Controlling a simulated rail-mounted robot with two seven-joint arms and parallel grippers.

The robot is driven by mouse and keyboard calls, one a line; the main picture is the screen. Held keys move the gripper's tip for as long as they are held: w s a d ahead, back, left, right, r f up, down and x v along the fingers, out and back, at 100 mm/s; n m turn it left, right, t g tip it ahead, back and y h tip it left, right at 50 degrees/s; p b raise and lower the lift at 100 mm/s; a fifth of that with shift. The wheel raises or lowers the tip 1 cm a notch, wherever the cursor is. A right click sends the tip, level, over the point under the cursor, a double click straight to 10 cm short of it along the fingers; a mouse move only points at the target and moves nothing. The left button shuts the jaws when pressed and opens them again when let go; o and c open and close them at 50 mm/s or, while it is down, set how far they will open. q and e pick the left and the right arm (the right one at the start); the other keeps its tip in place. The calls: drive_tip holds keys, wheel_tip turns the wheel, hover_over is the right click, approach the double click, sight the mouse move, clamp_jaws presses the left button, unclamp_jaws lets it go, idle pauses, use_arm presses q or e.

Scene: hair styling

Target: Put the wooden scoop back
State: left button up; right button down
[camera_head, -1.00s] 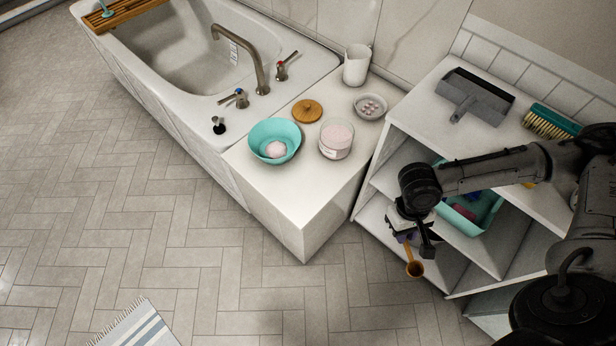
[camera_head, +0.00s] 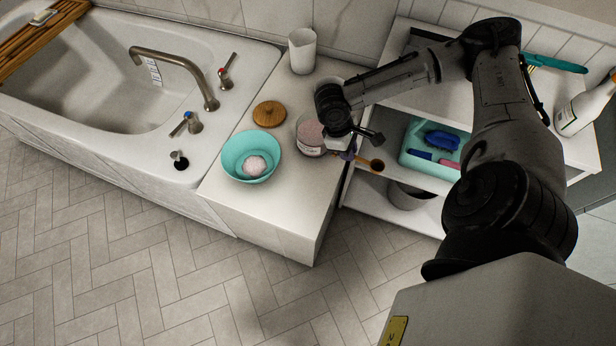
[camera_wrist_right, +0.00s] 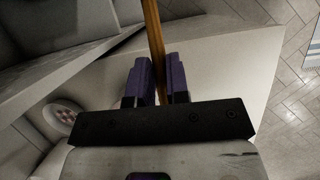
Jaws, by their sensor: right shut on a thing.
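The wooden scoop (camera_head: 376,165) is held by my right gripper (camera_head: 347,154); its round bowl points right in the head view, over the gap between the counter and the shelf unit. In the right wrist view the scoop's handle (camera_wrist_right: 153,40) runs between the two purple fingers of the gripper (camera_wrist_right: 157,82), which are shut on it. A glass jar of pinkish contents (camera_head: 310,138) stands on the white counter, partly hidden by my right wrist. A round wooden lid (camera_head: 270,114) lies beside the jar. My left gripper is not in view.
A teal bowl (camera_head: 236,160) with a pale pink ball (camera_head: 255,166) stands near the counter's front. A white pitcher (camera_head: 302,50) stands at the back. A teal bin (camera_head: 412,155) sits on the right shelf unit. The bathtub (camera_head: 120,60) lies left.

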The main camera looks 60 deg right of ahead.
drive_tip(key=shift+w+a+f, duration=0.2)
drive_tip(key=shift+w+f, duration=0.05)
drive_tip(key=shift+w, duration=0.1)
drive_tip(key=w+a+f, duration=0.1)
drive_tip(key=w+f, duration=0.1)
drive_tip(key=w, duration=0.1)
drive_tip(key=w+a+f, duration=0.2)
drive_tip(key=w, duration=0.1)
drive_tip(key=w+a+f, duration=0.2)
drive_tip(key=w, duration=0.2)
drive_tip(key=shift+f+b, duration=0.15)
drive_tip(key=shift+b, duration=0.25)
drive_tip(key=shift+f, duration=2.05)
drive_tip(key=shift+f, duration=0.1)
drive_tip(key=c, duration=1.1)
unclamp_jaws()
